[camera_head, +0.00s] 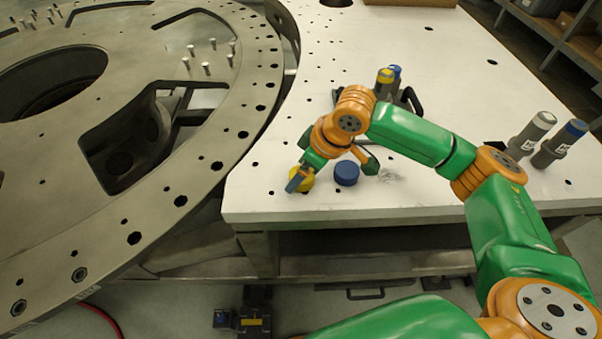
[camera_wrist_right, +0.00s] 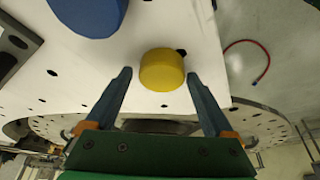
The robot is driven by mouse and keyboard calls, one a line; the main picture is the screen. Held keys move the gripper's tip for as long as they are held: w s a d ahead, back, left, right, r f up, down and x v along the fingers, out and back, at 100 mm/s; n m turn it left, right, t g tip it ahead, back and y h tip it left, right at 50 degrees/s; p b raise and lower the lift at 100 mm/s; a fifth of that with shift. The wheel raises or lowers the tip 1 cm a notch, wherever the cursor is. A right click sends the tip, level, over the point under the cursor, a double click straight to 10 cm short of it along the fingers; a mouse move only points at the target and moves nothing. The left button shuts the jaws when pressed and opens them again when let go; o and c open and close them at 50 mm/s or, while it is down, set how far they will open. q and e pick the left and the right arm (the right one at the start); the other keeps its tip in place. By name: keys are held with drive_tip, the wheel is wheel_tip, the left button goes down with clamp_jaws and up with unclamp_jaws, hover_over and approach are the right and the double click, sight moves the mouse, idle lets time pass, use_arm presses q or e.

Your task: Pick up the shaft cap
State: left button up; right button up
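A short round yellow cap (camera_head: 307,183) sits on the white table near its front left corner. In the right wrist view the yellow cap (camera_wrist_right: 162,70) shows between the tips of my right gripper (camera_wrist_right: 159,78). The two fingers are spread, one on each side of the cap, with a gap visible on both sides. In the head view my right gripper (camera_head: 301,178) hides part of the yellow cap. A blue round cap (camera_head: 346,173) stands just right of it and also shows in the right wrist view (camera_wrist_right: 88,14). My left gripper is out of view.
A large metal ring plate (camera_head: 225,140) with holes and pins lies left of the white table (camera_head: 420,195). Grey cylinders with blue and grey tops (camera_head: 558,143) stand at the right. Yellow- and blue-topped cylinders (camera_head: 386,78) stand behind my arm.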

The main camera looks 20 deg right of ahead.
drive_tip(key=shift+s+r, duration=0.15)
drive_tip(key=shift+s, duration=0.15)
drive_tip(key=c, duration=1)
drive_tip(key=shift+w, duration=0.15)
